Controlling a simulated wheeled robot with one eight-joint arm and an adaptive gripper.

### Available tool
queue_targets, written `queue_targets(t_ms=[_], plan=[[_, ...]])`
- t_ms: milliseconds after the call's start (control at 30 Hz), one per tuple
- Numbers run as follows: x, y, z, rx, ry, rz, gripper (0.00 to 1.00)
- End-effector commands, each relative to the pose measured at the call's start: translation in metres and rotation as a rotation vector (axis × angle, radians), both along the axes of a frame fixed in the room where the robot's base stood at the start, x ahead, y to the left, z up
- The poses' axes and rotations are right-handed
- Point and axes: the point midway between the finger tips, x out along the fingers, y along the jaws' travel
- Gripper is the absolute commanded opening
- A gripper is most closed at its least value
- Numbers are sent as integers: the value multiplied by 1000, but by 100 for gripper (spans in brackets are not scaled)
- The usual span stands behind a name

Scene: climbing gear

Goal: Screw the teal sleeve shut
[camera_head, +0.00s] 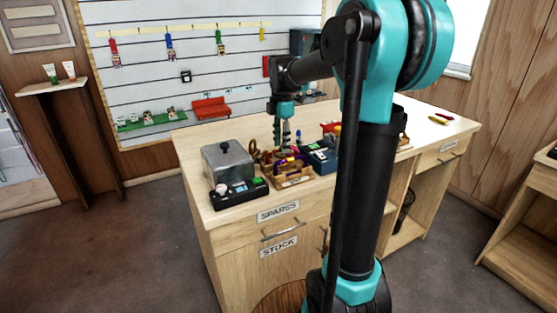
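My gripper (281,146) hangs from my arm above the wooden counter, pointing down over a wooden tray (292,183) of small colourful gear. Its fingers are small and dark in this view. I cannot tell whether they are open or shut, or whether they touch anything. I cannot make out a teal sleeve. Brown and purple pieces (285,161) lie in and around the tray under my gripper, too small to tell apart.
On the counter (190,141), a grey lidded box (227,161) and a black device (240,193) stand left of the tray. A dark blue box (319,157) stands right of it. A slatted wall panel (140,75) holds hanging gear behind. My arm hides part of the counter.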

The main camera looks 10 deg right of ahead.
Motion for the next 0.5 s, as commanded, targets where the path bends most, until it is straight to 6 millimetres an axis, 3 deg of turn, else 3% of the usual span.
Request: queue_targets(t_ms=[500], plan=[[9,3,0,0,0,0,38]])
